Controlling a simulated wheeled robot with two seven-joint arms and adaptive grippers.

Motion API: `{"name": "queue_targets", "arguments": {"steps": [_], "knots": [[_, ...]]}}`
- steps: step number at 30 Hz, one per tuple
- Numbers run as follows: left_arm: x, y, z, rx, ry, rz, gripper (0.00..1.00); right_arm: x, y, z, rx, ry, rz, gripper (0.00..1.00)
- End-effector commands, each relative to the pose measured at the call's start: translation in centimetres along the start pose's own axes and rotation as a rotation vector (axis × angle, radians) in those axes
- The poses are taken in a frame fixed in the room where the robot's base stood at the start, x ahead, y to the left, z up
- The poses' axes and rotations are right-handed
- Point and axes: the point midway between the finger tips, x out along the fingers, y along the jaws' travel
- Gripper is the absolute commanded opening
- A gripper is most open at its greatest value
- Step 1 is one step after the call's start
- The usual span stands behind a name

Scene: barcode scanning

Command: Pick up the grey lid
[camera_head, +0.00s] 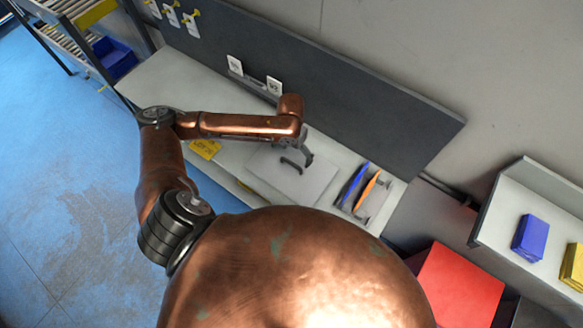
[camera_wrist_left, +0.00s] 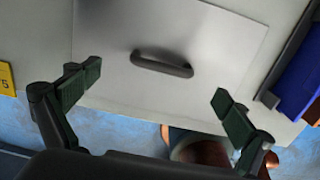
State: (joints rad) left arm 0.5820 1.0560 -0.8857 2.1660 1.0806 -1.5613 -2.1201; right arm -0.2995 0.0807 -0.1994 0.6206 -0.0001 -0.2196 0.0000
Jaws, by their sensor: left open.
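The grey lid (camera_head: 310,178) is a flat panel lying on the light bench. A dark curved handle stands on it, and this handle shows in the left wrist view (camera_wrist_left: 162,65) near the middle of the panel (camera_wrist_left: 205,35). My left gripper (camera_head: 297,160) is above the lid. In the left wrist view its two fingers (camera_wrist_left: 155,92) are wide apart, with the handle ahead of and between them, not touching. The gap between the fingers is empty. My right gripper does not show in either view.
Blue and orange-handled items (camera_head: 362,190) lie right of the lid. A yellow label (camera_head: 205,148) sits left of it. A dark back panel (camera_head: 380,120) rises behind the bench. A red box (camera_head: 460,287) and a shelf with blue and yellow boxes stand at the right.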

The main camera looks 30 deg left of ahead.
Motion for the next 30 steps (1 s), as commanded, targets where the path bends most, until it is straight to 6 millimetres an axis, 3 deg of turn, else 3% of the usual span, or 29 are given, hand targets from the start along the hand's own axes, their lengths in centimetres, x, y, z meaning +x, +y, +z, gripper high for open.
{"name": "queue_targets", "arguments": {"steps": [16,26,30], "knots": [[6.8,-0.5,-0.3,0.002,0.003,0.0,0.97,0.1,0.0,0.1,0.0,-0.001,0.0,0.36],[7.4,-0.5,-0.3,0.002,0.0,0.001,0.96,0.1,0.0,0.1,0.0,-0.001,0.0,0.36],[7.3,-0.5,-0.3,0.002,0.0,0.001,0.87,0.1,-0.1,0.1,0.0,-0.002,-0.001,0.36]]}}
